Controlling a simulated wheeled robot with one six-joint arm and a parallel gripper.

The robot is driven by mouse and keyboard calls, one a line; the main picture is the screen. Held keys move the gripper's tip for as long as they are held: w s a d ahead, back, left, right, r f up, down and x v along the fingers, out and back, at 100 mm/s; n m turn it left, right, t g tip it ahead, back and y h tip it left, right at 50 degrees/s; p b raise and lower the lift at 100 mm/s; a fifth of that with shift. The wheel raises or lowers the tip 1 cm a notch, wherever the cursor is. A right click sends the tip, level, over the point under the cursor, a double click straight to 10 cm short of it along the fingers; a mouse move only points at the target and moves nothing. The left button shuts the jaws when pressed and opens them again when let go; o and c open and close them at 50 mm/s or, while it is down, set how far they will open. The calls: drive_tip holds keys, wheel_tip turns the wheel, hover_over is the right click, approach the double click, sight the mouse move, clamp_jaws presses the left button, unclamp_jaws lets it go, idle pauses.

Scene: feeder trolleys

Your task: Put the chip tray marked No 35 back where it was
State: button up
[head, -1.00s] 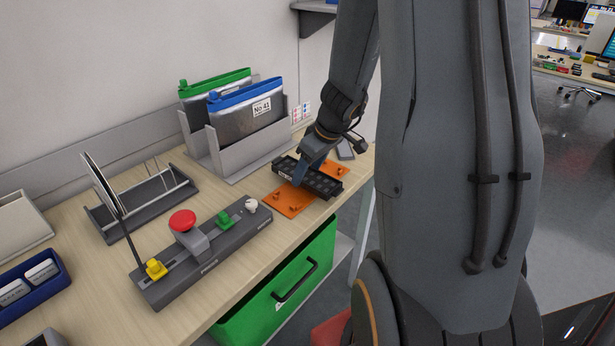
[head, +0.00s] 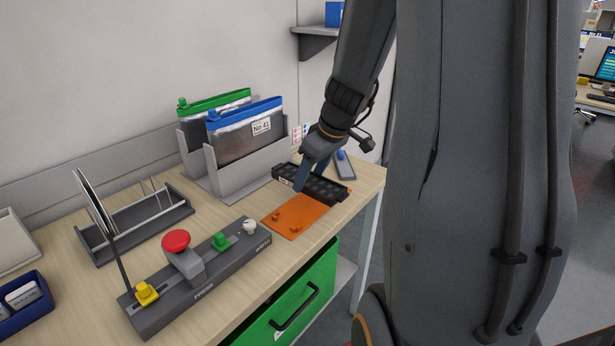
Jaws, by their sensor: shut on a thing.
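A black chip tray (head: 325,190) with square pockets is in my gripper (head: 302,180), which is shut on its near left part. A small white label shows at the tray's left end, too small to read. The tray is over the back part of an orange plate (head: 297,222) with small orange pegs, on the wooden bench. The tray hides the plate's far part. The tray looks slightly raised above the plate, but I cannot tell by how much.
A grey rack (head: 222,172) holds pouches, the front one marked No 41 (head: 250,135). A control box (head: 200,275) with a red button stands in front. A grey device (head: 345,165) lies behind the tray. A green drawer (head: 300,295) is below the bench.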

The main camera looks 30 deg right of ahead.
sight(320, 183)
drive_tip(key=shift+w+d+f+b, duration=0.1)
drive_tip(key=shift+d+f+b, duration=0.05)
drive_tip(key=shift+f+b, duration=0.85)
drive_tip(key=shift+d+f+b, duration=0.2)
drive_tip(key=shift+f+b, duration=0.7)
drive_tip(key=shift+b, duration=0.1)
drive_tip(key=shift+w+d+f+b, duration=0.1)
drive_tip(key=shift+d+f+b, duration=0.05)
drive_tip(key=shift+f+b, duration=0.85)
drive_tip(key=shift+s, duration=0.1)
drive_tip(key=shift+f+b, duration=0.6)
drive_tip(key=shift+b, duration=0.05)
drive_tip(key=o, duration=1.3)
drive_tip(key=shift+r, duration=0.1)
drive_tip(key=v, duration=0.7)
drive_tip(key=shift+s+r, duration=0.15)
drive_tip(key=shift+r, duration=0.2)
